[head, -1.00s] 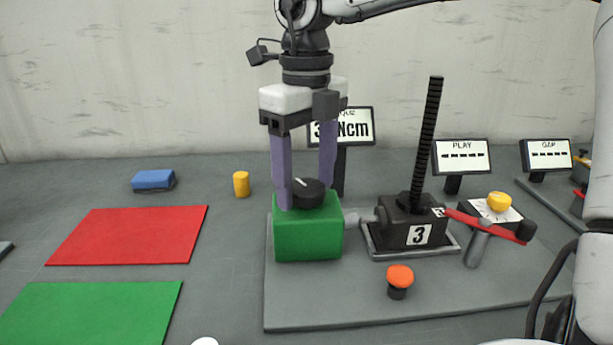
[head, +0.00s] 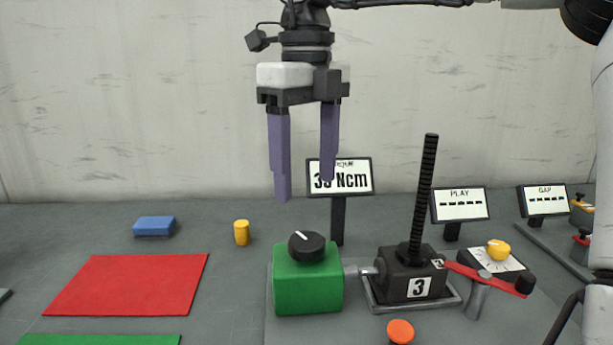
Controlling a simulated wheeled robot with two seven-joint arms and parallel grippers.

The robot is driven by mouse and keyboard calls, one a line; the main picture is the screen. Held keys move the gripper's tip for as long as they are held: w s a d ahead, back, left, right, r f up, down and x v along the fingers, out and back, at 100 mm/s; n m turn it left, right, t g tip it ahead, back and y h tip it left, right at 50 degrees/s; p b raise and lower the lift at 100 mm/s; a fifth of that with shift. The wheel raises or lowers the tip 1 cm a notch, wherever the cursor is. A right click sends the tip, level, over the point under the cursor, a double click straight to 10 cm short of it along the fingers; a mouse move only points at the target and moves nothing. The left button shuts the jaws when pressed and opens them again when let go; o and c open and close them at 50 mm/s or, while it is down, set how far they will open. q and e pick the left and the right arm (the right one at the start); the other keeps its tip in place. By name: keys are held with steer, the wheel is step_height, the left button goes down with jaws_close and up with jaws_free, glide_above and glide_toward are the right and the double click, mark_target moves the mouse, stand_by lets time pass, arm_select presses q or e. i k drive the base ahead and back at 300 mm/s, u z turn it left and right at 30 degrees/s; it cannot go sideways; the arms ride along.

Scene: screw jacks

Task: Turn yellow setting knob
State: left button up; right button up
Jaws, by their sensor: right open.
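The yellow setting knob (head: 498,249) sits on a dial plate with a white face (head: 497,261) at the right, behind a red crank arm (head: 488,277). My right gripper (head: 305,190) is open and empty. It hangs with its purple fingers pointing down, above and apart from the black knob (head: 306,246) on the green box (head: 308,281). The yellow knob is well to the right of this gripper. My left gripper is not in view.
A black screw jack marked 3 (head: 409,275) with a tall threaded spindle (head: 425,185) stands between the green box and the yellow knob. Signs for torque (head: 340,177), PLAY (head: 460,204) and GAP (head: 544,200) stand behind. An orange button (head: 400,331) is in front.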

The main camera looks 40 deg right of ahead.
mark_target(498, 250)
steer(key=k, duration=2)
